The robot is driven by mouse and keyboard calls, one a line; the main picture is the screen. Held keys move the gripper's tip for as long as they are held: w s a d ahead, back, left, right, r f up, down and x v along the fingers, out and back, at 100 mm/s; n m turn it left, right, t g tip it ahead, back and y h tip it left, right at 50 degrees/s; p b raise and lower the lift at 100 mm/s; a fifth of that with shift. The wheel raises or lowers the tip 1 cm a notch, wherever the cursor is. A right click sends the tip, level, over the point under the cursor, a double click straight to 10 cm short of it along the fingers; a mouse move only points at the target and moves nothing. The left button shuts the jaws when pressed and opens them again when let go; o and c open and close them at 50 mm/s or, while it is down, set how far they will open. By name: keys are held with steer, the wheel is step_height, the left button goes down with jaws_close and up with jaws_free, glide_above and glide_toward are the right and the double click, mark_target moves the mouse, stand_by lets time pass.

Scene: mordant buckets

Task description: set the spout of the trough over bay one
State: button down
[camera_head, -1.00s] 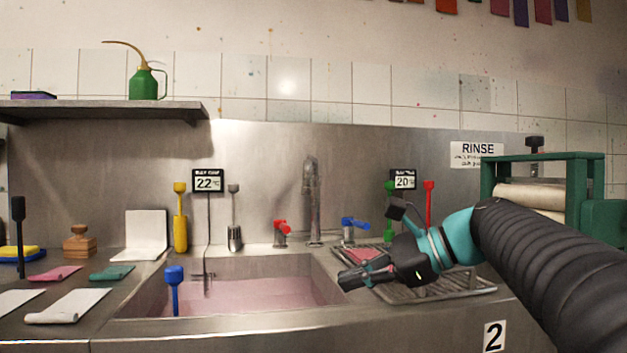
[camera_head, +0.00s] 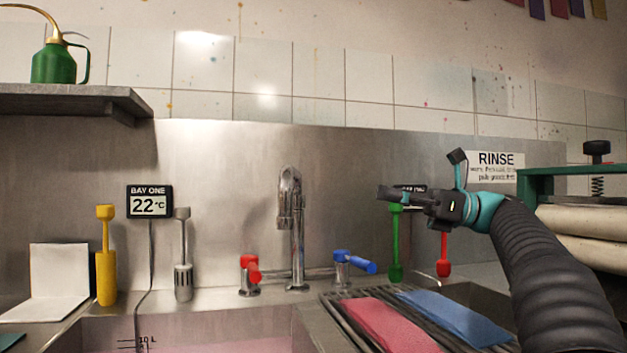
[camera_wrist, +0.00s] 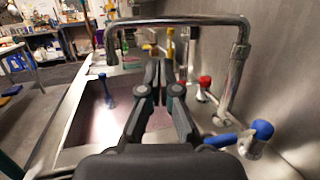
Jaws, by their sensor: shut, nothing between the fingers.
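The steel spout (camera_head: 290,200) rises from its post at the back of the trough, between the red tap (camera_head: 250,272) and the blue tap (camera_head: 354,262). In the head view it points mostly toward me, foreshortened. In the wrist view the spout tube (camera_wrist: 180,20) reaches from the post at right across to the left, and its end bends down. Bay one (camera_head: 200,330) holds pink liquid, with a 22 °C display (camera_head: 149,202) behind it. My gripper (camera_head: 380,192) is shut and empty, right of the spout, pointing left. Its fingers (camera_wrist: 160,68) appear below the spout tube in the wrist view.
A rack (camera_head: 345,312) with red and blue cloths (camera_head: 455,318) lies at right. A green-framed roller press (camera_head: 580,225) stands far right. A shelf (camera_head: 70,103) overhangs upper left.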

steer(key=b, duration=0.2)
glide_toward(297, 175)
steer(key=x, duration=0.4)
steer(key=w+x, duration=0.1)
steer(key=x, duration=0.2)
steer(key=shift+w, duration=0.1)
